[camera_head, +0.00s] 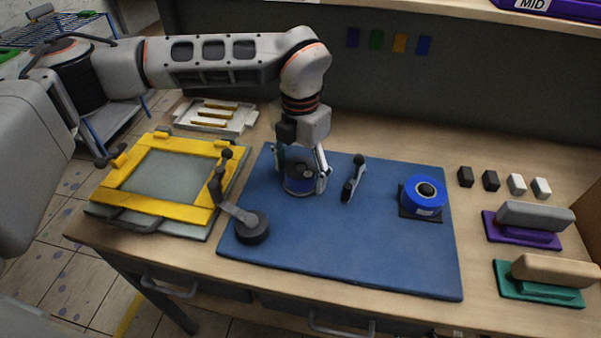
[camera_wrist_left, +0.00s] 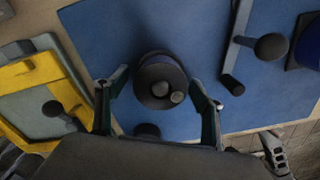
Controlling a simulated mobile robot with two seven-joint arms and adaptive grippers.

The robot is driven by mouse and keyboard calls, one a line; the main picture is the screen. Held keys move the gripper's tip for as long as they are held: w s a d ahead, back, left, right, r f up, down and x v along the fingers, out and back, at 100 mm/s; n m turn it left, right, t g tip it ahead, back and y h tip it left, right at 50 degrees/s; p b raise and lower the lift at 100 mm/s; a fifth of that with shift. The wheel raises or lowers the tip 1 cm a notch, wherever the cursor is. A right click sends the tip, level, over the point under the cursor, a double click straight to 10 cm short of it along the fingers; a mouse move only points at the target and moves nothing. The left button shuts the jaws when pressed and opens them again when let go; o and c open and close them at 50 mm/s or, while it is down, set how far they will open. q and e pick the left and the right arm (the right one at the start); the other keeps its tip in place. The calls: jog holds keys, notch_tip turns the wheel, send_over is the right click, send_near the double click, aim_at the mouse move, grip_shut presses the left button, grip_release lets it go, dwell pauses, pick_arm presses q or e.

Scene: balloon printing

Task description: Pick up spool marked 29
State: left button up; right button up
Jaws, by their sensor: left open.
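A dark cylindrical piece with a blue band (camera_head: 299,187) stands on the blue mat, between the fingers of my left gripper (camera_head: 302,184). In the left wrist view, the dark piece (camera_wrist_left: 160,82) shows from above with a round knob, and the open fingers (camera_wrist_left: 157,92) stand on either side, apart from it. A bright blue spool (camera_head: 423,196) with a dark core and a white label sits on a dark square base at the mat's right. I cannot read a number on either one. My right gripper is not in view.
On the blue mat (camera_head: 340,255) stand a black-knobbed lever (camera_head: 354,178) and a round-based handle (camera_head: 250,228). A yellow frame (camera_head: 170,212) lies left. Purple (camera_head: 522,230) and green (camera_head: 540,290) holders with blocks stand right. The mat's front middle is clear.

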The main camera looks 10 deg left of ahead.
pick_arm(q)
jog(key=c, duration=1.2)
